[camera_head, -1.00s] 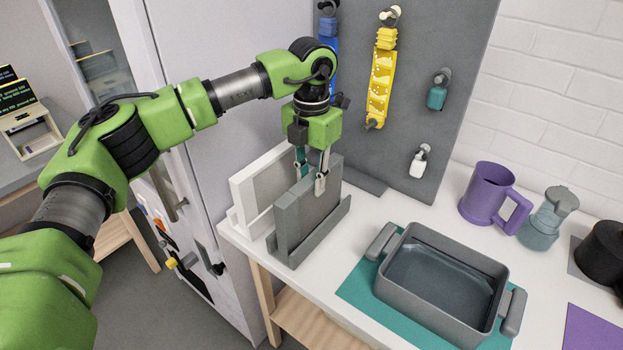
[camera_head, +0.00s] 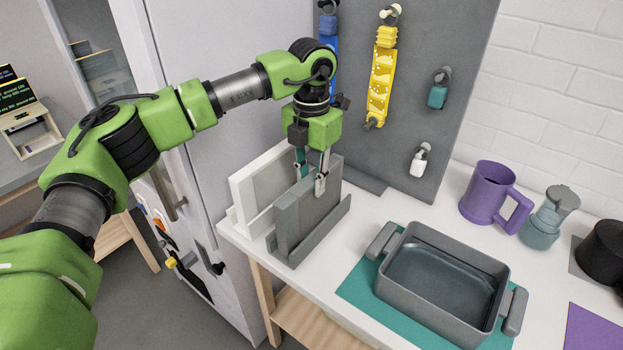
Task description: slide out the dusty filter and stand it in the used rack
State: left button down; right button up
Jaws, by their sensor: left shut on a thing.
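A grey framed filter (camera_head: 305,208) stands upright in a dark grey rack (camera_head: 312,240) at the left end of the white table. My left gripper (camera_head: 311,182) is above it, pointing down, with its fingers shut on the filter's top edge. Just behind it, a white rack with a lighter panel (camera_head: 258,187) stands upright and close. The far finger and part of the panel behind are partly hidden by the filter and gripper. My right gripper is not in view.
A grey pan (camera_head: 440,285) sits on a teal mat (camera_head: 358,288) to the right. A purple mug (camera_head: 487,193) and a grey-teal pot (camera_head: 548,218) stand behind it. A grey pegboard (camera_head: 430,120) with hung tools rises behind. Bare tabletop lies between rack and pan.

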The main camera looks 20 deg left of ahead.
pick_arm(q)
jog(key=shift+f, duration=0.15)
jog(key=c, duration=1.7)
grip_release()
jog(key=o, duration=1.7)
jog(key=shift+r+p, duration=2.05)
jog(key=shift+r, duration=1.5)
